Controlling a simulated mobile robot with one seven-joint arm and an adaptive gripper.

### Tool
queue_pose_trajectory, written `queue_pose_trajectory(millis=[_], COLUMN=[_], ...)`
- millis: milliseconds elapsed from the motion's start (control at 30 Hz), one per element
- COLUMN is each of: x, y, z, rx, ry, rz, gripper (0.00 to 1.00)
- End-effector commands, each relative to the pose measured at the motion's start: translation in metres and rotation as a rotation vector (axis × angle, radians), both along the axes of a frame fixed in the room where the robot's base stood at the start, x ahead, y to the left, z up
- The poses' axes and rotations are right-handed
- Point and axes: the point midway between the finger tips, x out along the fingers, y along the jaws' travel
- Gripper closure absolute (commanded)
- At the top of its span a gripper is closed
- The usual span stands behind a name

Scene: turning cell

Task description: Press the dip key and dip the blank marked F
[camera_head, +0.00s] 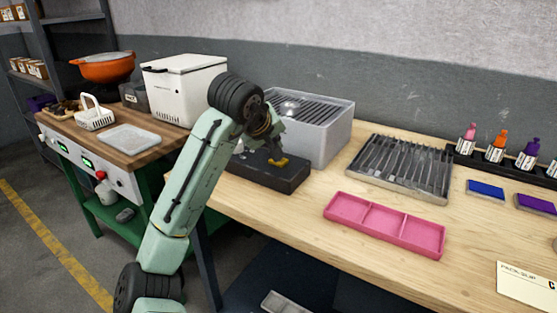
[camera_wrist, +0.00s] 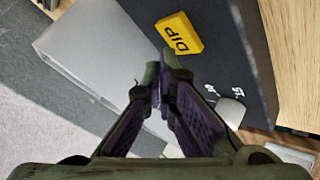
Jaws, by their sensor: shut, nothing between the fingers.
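The yellow dip key (camera_head: 279,162), lettered DIP in the wrist view (camera_wrist: 180,34), sits on a black control box (camera_head: 268,174). My gripper (camera_head: 272,148) is shut and empty, pointing down over the box close to the key. In the wrist view its fingertips (camera_wrist: 165,64) are just below the key's edge; I cannot tell whether they touch it. The black box (camera_wrist: 240,60) also bears small white marks and a light grey knob or lever (camera_wrist: 231,111). I cannot make out a blank marked F in either view.
A grey slatted bin (camera_head: 330,135) stands right behind the black box. To the right lie a slotted metal tray (camera_head: 400,168) and a pink three-part tray (camera_head: 385,223). A white basket (camera_head: 95,115), a white lidded box (camera_head: 185,90) and an orange pot (camera_head: 106,68) stand at left.

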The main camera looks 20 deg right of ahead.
Motion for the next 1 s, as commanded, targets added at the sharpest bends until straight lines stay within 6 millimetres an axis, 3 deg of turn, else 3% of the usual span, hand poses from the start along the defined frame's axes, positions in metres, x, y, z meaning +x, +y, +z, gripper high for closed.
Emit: queue_pose_trajectory(millis=[1000], x=[0.000], y=[0.000], z=[-0.013], rx=[0.000], ry=[0.001], rz=[-0.001], gripper=[1.00])
